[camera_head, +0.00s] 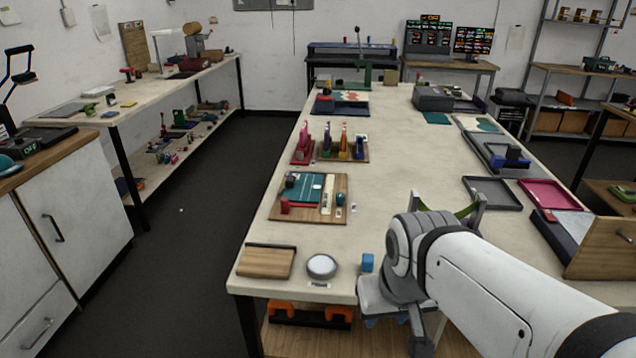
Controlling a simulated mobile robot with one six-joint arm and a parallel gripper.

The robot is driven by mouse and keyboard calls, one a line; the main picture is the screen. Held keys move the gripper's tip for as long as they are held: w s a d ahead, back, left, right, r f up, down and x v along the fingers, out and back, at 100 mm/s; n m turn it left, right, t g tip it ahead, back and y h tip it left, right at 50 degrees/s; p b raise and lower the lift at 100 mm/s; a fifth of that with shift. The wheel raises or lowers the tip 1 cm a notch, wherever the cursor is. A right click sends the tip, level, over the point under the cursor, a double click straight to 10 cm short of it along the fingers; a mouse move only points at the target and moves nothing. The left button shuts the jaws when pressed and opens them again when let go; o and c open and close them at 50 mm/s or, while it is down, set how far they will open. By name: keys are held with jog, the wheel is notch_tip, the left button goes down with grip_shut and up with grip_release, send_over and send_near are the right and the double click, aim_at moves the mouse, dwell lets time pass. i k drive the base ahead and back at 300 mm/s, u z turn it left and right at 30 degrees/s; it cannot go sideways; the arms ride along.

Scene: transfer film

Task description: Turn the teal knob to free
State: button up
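A small rounded teal knob (340,198) stands at the right side of a wooden board (318,217) on the long pale table. The board also carries a teal plate (304,187) with white lines, a red block (290,206), a dark grey piece and a pale strip. It is too small to read the knob's setting or markings. My gripper (392,318) is at the table's near edge, to the right of and nearer than the board, apart from the knob. My white arm comes in from the lower right. The fingers are partly hidden, so their opening does not show.
Red and coloured holders (345,150) stand behind the board. Trays (492,193) lie at right. Bare tabletop lies right of the board.

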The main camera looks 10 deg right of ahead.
aim_at(340, 197)
jog(key=z, duration=0.1)
jog(key=i, duration=0.9)
jog(key=u, duration=0.05)
